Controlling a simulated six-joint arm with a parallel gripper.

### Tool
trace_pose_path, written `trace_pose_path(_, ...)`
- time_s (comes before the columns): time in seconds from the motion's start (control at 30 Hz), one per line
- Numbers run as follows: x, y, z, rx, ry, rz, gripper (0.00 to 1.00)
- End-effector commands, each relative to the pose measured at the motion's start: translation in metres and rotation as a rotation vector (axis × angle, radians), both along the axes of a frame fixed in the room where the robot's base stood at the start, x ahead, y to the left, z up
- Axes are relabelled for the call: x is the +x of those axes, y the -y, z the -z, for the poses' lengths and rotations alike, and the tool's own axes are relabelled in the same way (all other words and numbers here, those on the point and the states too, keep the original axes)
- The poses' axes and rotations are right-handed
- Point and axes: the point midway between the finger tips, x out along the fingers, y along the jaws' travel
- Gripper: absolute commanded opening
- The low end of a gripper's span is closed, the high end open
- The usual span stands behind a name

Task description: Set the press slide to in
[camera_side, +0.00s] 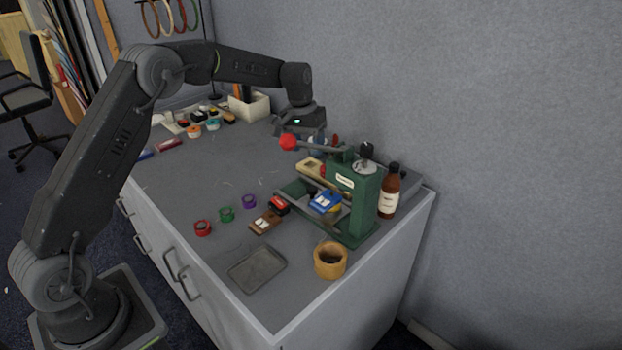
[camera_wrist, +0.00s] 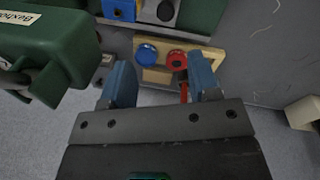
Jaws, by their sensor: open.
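The green press (camera_side: 366,200) stands near the right end of the table, with a white label on its head. It also shows at the left of the wrist view (camera_wrist: 50,50). A grey slide (camera_side: 296,203) appears to reach out leftward from its base. A blue piece with a pale face (camera_side: 325,200) is at the slide, under the head. How far the slide is in cannot be told. The press lever ends in a red ball (camera_side: 288,142). My gripper (camera_wrist: 162,78) is open and empty, above and behind the press near the lever.
A wooden holder (camera_wrist: 207,52) with a blue disc and a red disc lies below my gripper. A brown bottle (camera_side: 390,192) stands right of the press, a wooden cup (camera_side: 330,260) in front. A grey tray (camera_side: 257,268) and several coloured rings lie left.

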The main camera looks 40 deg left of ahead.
Motion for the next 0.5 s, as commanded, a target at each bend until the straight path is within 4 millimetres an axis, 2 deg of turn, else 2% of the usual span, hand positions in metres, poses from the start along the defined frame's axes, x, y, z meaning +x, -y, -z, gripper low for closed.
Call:
trace_pose_path(0.3,-0.017,-0.017,0.004,-0.041,0.222,0.619,0.56)
trace_pose_path(0.5,-0.026,-0.027,0.005,0.002,0.351,0.914,0.56)
